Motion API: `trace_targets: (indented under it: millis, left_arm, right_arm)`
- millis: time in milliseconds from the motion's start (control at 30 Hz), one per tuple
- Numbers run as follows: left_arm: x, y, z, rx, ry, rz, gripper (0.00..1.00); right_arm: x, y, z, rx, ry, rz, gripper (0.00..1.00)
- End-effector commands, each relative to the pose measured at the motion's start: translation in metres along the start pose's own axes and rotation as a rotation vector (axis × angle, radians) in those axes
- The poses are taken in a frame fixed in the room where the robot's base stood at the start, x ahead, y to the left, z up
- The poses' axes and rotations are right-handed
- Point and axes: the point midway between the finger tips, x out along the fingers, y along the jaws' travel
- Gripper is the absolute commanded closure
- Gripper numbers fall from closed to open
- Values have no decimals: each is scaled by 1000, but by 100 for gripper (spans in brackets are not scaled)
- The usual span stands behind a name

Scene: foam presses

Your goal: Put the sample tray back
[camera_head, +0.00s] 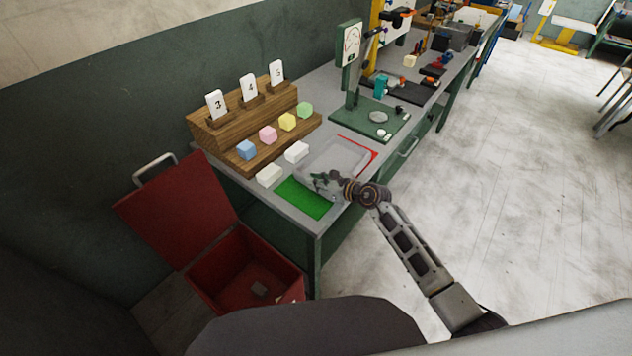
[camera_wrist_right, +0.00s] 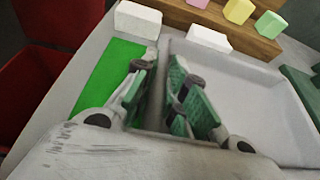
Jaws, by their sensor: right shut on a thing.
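The sample tray (camera_head: 332,158) is a shallow, pale grey open tray at the near end of the bench, partly over a red marked patch (camera_head: 371,152). In the right wrist view the tray (camera_wrist_right: 235,85) fills the right side and looks empty. My right gripper (camera_head: 322,181) is at the tray's near left edge. In the wrist view its green-padded fingers (camera_wrist_right: 163,70) are shut on the tray's left wall. A green mat (camera_head: 303,198) lies left of the tray. I cannot tell whether the tray is lifted. My left gripper is not in view.
White blocks (camera_head: 269,174) lie beside the green mat. A wooden stepped rack (camera_head: 240,122) holds coloured blocks and number cards. A green press (camera_head: 372,118) stands beyond the tray. An open red bin (camera_head: 243,270) stands on the floor at left.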

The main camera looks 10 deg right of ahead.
Motion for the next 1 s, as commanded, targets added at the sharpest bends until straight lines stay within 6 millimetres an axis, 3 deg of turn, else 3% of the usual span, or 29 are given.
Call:
trace_targets:
  millis: [567,600,767,1000]
  left_arm:
    - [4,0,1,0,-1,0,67]
    - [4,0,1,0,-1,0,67]
    - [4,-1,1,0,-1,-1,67]
    - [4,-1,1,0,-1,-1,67]
  right_arm:
    - [2,0,-6,0,0,0,100]
    - [3,0,-6,0,0,1,85]
    - [2,0,-6,0,0,0,65]
    - [2,0,-6,0,0,0,65]
